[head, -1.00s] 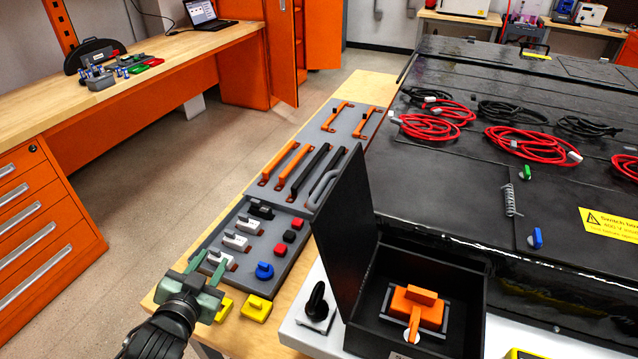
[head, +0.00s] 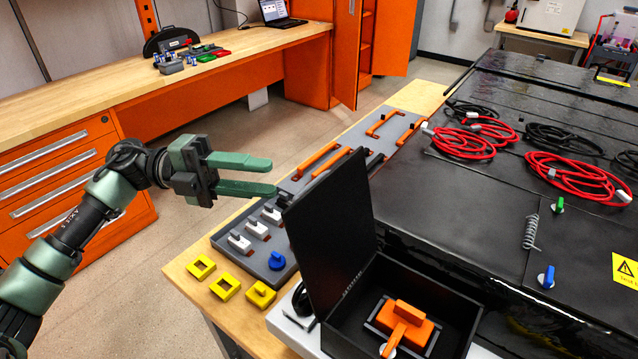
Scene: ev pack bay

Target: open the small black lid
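The small black lid (head: 331,225) stands raised, tilted a little back from upright, on the left side of a black box (head: 452,312). The box is open at the top, and an orange switch handle (head: 408,325) shows inside. My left gripper (head: 275,178) is to the left of the lid, its two green fingers apart with nothing between them. The fingertips point right, towards the lid's upper left edge. I cannot tell whether the lower fingertip touches it. My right gripper is out of view.
A grey tool tray (head: 258,262) with handles and switches lies behind the lid. Several yellow blocks (head: 225,287) lie on the wooden bench. A large black pack (head: 480,215) with red cables (head: 462,145) fills the right. The floor behind my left arm is clear.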

